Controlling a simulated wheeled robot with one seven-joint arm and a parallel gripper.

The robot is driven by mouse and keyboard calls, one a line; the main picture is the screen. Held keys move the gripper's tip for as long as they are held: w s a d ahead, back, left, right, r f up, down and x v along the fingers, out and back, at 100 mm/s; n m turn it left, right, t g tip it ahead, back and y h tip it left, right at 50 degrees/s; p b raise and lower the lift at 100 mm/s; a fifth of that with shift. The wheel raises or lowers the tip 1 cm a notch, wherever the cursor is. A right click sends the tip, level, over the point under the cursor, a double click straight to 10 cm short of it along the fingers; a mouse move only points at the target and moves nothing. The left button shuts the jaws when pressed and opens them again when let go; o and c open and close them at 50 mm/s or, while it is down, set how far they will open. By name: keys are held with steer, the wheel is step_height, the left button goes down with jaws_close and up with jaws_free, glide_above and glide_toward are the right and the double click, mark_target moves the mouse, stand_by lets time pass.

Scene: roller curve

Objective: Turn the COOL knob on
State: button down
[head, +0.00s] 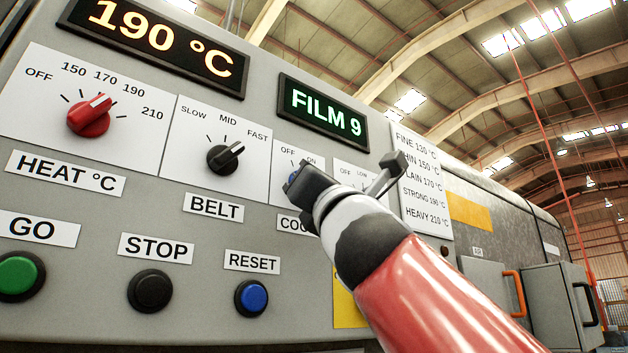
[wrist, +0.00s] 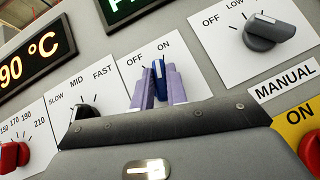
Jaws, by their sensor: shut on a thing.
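The COOL knob is blue with a white pointer mark, on a white plate marked OFF and ON. In the wrist view the knob (wrist: 158,70) stands between the two pale purple fingers of my gripper (wrist: 160,86), which are shut on its sides. Its white mark points up, towards the ON side, though the fingers hide part of it. In the head view only a bit of the blue knob (head: 292,176) shows beside my gripper (head: 301,186). My gripper also covers part of the COOL label (head: 290,224).
The black BELT knob (head: 225,158) and red HEAT knob (head: 89,117) are to the left. A dark OFF/LOW knob (wrist: 270,30) is close on the right. Below are the green GO (head: 17,274), black STOP (head: 150,291) and blue RESET (head: 251,298) buttons.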

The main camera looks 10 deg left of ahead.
steer(key=shift+s+r+m+t+h, duration=0.1)
steer(key=shift+m+t+h, duration=0.6)
steer(key=shift+m+h, duration=1.25)
steer(key=shift+m+y, duration=0.25)
steer(key=c, duration=1.4)
jaws_free()
steer(key=shift+b, duration=0.3)
steer(key=b+v, duration=0.5)
steer(key=v, duration=0.2)
steer(key=shift+s+f+b, duration=0.25)
steer(key=shift+f+b, duration=0.05)
steer(key=shift+d, duration=0.1)
